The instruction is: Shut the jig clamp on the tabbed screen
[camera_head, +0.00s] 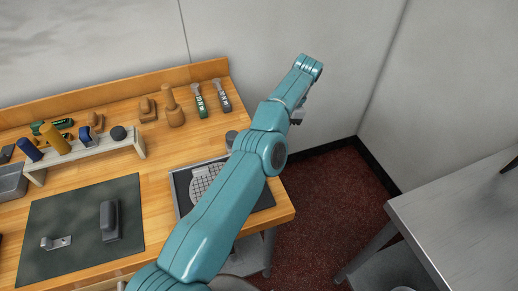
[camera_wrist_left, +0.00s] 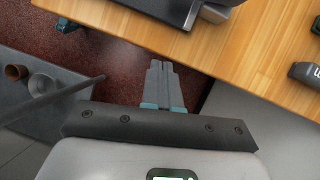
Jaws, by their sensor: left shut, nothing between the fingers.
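My left gripper (camera_head: 297,119) is past the bench's right end, away from the screen. In the left wrist view its fingers (camera_wrist_left: 160,66) are shut and empty, above the floor.
A dark mat (camera_head: 75,205) holds a metal bracket (camera_head: 57,243) and a dark block (camera_head: 109,222). A rack (camera_head: 92,153), wooden tools (camera_head: 172,108) and green-handled tools (camera_head: 199,100) stand behind. A grey table (camera_head: 460,215) is right, across open red floor (camera_head: 330,200).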

